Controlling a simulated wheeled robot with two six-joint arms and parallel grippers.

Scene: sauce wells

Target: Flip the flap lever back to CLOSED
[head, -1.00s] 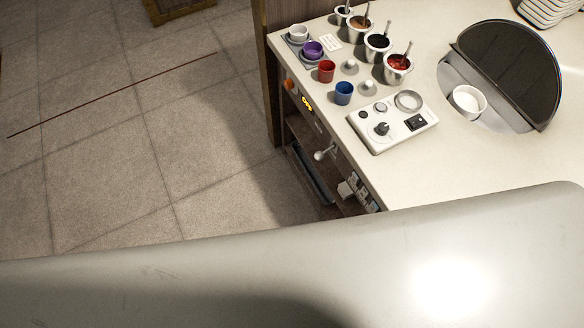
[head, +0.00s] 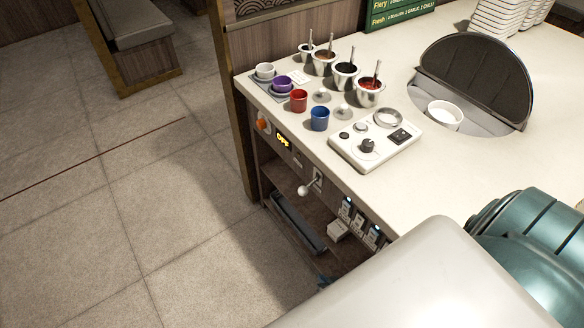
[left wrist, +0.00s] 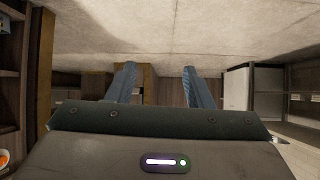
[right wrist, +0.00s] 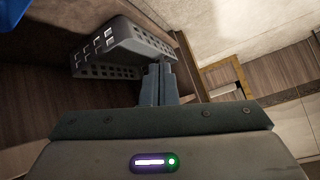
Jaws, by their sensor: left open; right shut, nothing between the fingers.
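The lever with a pale ball knob (head: 304,190) sticks out from the counter's front panel, beside a small plate (head: 317,180). Its markings are too small to read. The dark half-round flap (head: 475,80) stands raised behind an opening in the counter, with a white bowl (head: 445,114) in front of it. My right gripper (right wrist: 158,70) is shut and empty in the right wrist view, close to a grey perforated basket (right wrist: 105,45). Only a small bluish part near the basket may be it in the head view. My left gripper (left wrist: 156,85) is open and empty in the left wrist view.
A control box (head: 375,140), a red cup (head: 299,100), a blue cup (head: 319,118) and several sauce wells stand on the counter (head: 490,165). Floor left of the counter is clear.

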